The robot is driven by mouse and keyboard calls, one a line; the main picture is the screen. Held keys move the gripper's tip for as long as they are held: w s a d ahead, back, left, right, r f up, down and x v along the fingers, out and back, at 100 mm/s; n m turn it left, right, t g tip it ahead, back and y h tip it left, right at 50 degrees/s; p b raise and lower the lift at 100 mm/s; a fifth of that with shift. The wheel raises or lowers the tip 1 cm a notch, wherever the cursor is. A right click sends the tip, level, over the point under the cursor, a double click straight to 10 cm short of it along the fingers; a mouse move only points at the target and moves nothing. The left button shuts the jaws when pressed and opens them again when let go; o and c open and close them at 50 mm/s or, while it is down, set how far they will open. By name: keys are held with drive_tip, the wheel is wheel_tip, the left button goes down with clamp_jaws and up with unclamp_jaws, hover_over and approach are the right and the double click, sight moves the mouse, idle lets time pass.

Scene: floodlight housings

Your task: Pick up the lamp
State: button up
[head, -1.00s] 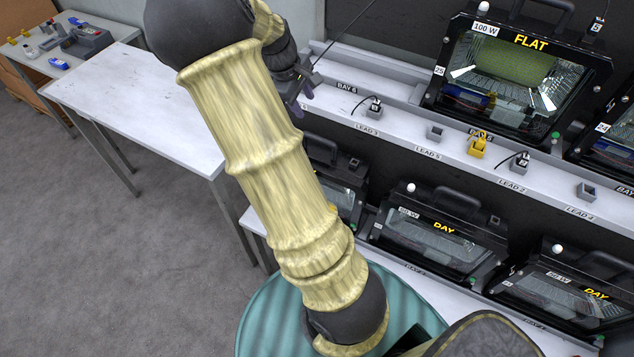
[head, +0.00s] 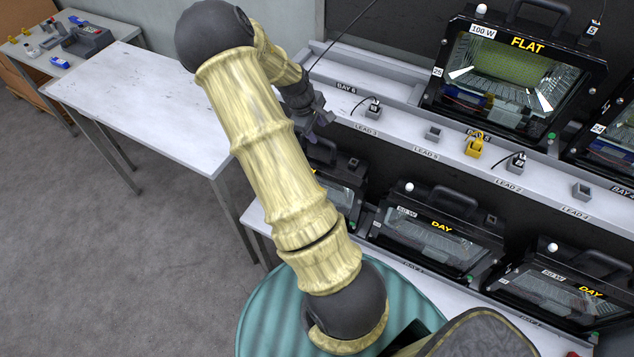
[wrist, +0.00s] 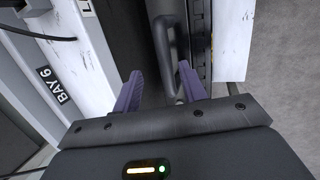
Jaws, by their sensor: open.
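A dark carrying handle (wrist: 172,50) of a black floodlight shows beyond and between the fingertips; I see no clear contact. That lamp (head: 340,190) stands on the lower shelf, partly hidden by my arm.
The upper ledge (head: 395,130) carries small grey lead sockets and a yellow block (head: 473,148). A BAY 6 label (wrist: 60,85) is close left in the wrist view. A bare white table (head: 140,100) stands left; a farther table (head: 60,60) holds tools. Grey floor is open.

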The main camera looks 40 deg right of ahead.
drive_tip(key=shift+f+p, duration=0.35)
drive_tip(key=shift+f, duration=0.2)
drive_tip(key=x, duration=0.2)
drive_tip(key=p+x, duration=0.1)
drive_tip(key=x, duration=0.1)
drive_tip(key=shift+w+a+f, duration=0.1)
drive_tip(key=shift+a, duration=0.1)
drive_tip(key=shift+f, duration=0.25)
idle(0.5)
clamp_jaws()
drive_tip(key=shift+a, duration=0.1)
idle(1.3)
